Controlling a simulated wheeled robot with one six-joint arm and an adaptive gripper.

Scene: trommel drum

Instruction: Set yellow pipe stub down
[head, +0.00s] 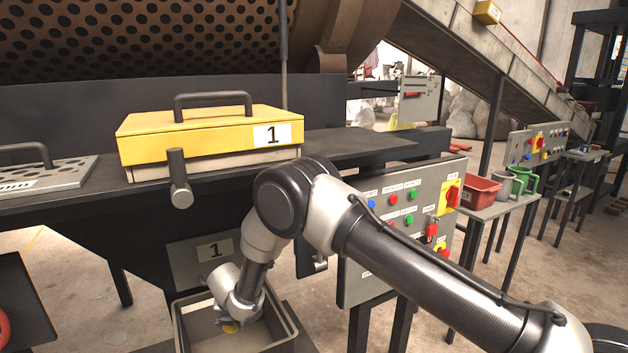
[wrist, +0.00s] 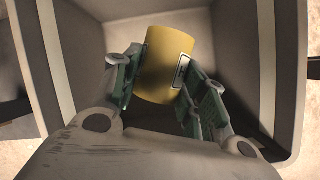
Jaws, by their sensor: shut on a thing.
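The yellow pipe stub (wrist: 165,65) is between the two fingers of my gripper (wrist: 157,92) in the wrist view. My gripper is shut on it, with a green-padded finger on each side. The stub bears a small pale label with dark marks. In the head view only a small yellow part of the stub (head: 230,328) shows below my wrist. My gripper is down inside or just over a grey open bin (head: 286,338) below the plate marked 1. I cannot tell whether the stub touches the bin floor.
A yellow box lid marked 1 (head: 215,136) sits on the dark ledge above the bin. A control panel (head: 395,230) stands right of the bin. A red bin (head: 480,191) and cups stand on a side table (head: 500,208) further right.

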